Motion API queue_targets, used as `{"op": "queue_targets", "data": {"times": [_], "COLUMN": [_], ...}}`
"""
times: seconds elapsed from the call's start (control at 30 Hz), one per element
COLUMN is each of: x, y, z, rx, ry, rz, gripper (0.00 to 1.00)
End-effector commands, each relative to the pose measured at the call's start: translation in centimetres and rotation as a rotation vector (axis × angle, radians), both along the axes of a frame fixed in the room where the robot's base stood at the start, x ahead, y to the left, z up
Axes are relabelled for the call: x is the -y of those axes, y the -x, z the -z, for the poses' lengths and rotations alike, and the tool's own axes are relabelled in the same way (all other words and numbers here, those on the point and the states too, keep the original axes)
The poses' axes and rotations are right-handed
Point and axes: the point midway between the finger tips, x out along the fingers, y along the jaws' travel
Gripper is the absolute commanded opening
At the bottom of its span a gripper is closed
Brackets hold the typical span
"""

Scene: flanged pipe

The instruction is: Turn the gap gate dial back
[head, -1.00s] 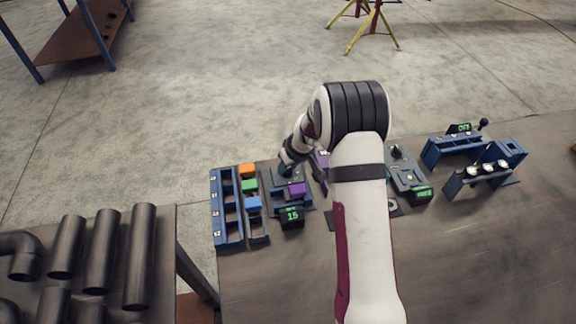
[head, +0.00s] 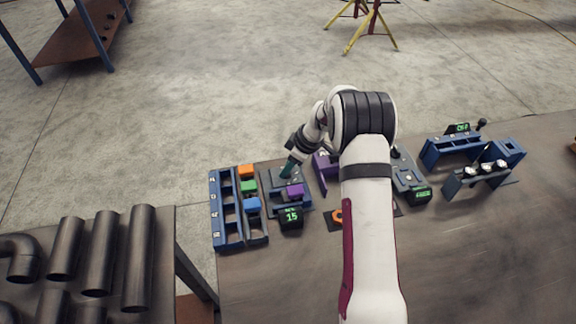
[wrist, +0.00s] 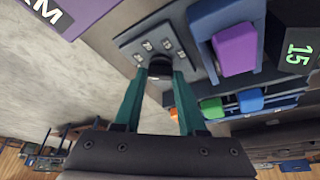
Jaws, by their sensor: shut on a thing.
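The gap gate (head: 290,210) is a dark blue unit with a purple block (head: 296,190); its green display (head: 291,217) reads 15. The purple block also shows in the wrist view (wrist: 235,50). The dark round dial (wrist: 160,67) sits on a grey plate with small pale marks, beside the block. My gripper (wrist: 160,78), with teal fingers, is shut on the dial, one finger on each side. In the head view my gripper (head: 289,166) reaches down at the far side of the gate and hides the dial.
A blue rack (head: 226,208) and a row of orange, green and blue blocks (head: 250,187) stand just left of the gate. A purple piece (head: 325,165) is close on the right. More blue fixtures (head: 470,155) stand at right. The bench front is clear.

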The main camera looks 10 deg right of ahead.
Motion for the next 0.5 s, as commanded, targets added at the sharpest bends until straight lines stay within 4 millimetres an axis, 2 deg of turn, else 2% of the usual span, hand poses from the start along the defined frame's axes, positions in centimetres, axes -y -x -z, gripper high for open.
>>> {"op": "queue_targets", "data": {"times": [0.47, 0.5], "x": [0.05, 0.05], "y": [0.04, 0.04], "z": [0.05, 0.05], "rx": [0.000, 0.000], "ry": [0.001, 0.001], "rz": [-0.014, -0.014], "gripper": [0.00, 0.43]}}
